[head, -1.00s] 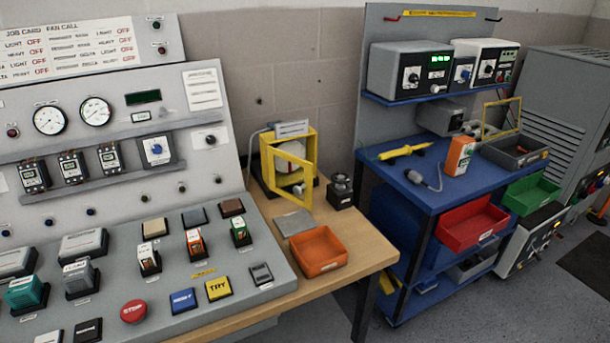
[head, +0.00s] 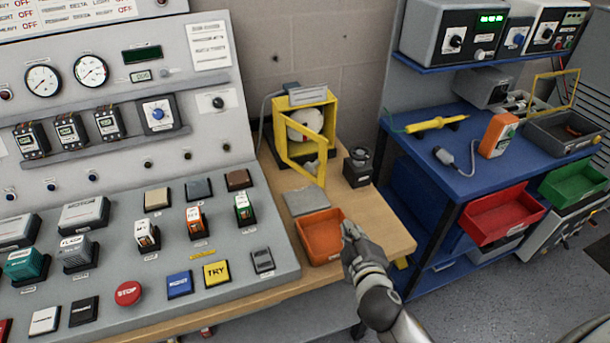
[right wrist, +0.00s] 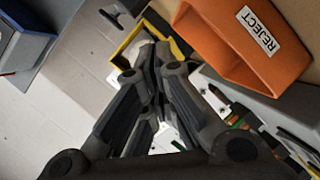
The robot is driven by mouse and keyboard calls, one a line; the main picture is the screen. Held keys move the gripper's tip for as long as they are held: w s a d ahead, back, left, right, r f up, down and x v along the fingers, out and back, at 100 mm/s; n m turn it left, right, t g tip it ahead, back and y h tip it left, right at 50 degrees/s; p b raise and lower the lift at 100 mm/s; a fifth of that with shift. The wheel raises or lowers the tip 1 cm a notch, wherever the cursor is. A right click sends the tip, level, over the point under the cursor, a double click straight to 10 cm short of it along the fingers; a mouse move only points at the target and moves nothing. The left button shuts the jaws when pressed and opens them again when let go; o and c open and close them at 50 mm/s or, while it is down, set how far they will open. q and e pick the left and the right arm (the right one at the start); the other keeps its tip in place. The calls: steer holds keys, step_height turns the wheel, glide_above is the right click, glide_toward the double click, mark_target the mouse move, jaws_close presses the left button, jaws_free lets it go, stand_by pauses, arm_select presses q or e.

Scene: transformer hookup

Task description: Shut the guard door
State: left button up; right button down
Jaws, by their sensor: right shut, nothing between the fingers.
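The guard door (head: 299,164) is a yellow frame on the front of a yellow guard box (head: 327,105). It stands swung open toward the viewer, and a pale round part shows inside the box. My right gripper (head: 349,230) is shut and empty beside the right edge of the orange tray, in front of the guard box and apart from the door. In the right wrist view its fingers (right wrist: 150,60) are together, with part of the yellow frame (right wrist: 135,45) beyond them. My left gripper is not in view.
The orange reject tray (head: 320,236) and a grey plate (head: 306,201) lie on the wooden bench in front of the guard box. A dark cylindrical device (head: 358,166) stands to its right. The sloped control panel (head: 120,210) fills the left. A blue cart (head: 470,170) stands right.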

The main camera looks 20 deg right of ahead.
steer(key=w+a+r+n+t+y, duration=0.35)
steer(key=w+a+n+y, duration=0.4)
steer(key=n, duration=0.45)
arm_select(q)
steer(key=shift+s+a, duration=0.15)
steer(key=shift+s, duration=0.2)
arm_select(e)
steer(key=w+d+f, duration=0.1)
steer(key=w, duration=1)
steer(key=shift+d, duration=0.25)
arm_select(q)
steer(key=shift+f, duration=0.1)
arm_select(e)
steer(key=shift+d, duration=0.1)
